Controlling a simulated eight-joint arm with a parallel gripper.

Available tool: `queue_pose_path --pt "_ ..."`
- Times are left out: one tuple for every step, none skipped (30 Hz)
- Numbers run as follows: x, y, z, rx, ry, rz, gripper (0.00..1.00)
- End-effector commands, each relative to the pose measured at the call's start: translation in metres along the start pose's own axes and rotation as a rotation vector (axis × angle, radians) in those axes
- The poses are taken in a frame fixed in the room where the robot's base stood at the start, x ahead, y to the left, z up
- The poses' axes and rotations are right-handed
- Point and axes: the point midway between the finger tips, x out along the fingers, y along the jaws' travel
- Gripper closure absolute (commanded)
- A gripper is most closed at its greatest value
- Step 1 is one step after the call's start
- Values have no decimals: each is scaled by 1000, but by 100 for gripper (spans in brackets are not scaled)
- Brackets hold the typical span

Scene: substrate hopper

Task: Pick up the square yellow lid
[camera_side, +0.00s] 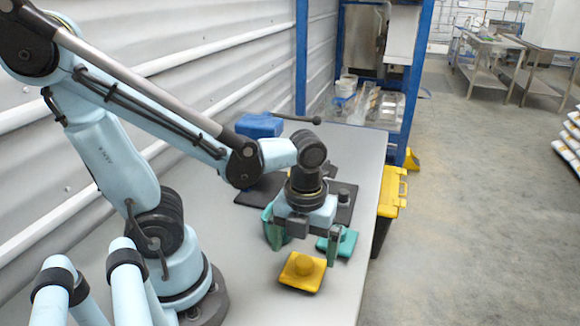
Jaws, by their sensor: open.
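My gripper (304,252) points down just above and behind the lid. Its two fingers are spread apart, one to the left and one to the right of the knob in the picture, and nothing is seen between them. I cannot tell the exact height of the fingertips over the lid.
A teal piece (346,243) lies right beside my right finger. Dark pads (262,190) and a blue block (259,125) are farther back. The table (250,297) is clear left of the lid. A yellow-lidded bin (392,192) stands beyond the right edge.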

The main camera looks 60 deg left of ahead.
Motion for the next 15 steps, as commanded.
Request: queue_pose_path --pt "3 0 0 0 0 0 0" --pt "6 -1 1 0 0 0 0" --pt "9 0 1 0 0 0 0" --pt "12 -1 1 0 0 0 0" --pt "15 -1 1 0 0 0 0" --pt "18 -1 1 0 0 0 0" --pt "21 -1 2 0 0 0 0" --pt "23 -1 2 0 0 0 0" --pt "27 -1 2 0 0 0 0" --pt "29 -2 2 0 0 0 0" --pt "32 -2 2 0 0 0 0" --pt "35 -2 2 0 -1 0 0" --pt "37 -2 2 0 -1 -1 0" --pt "39 -2 2 0 -1 -1 0" --pt "42 -2 2 0 -1 -1 0"
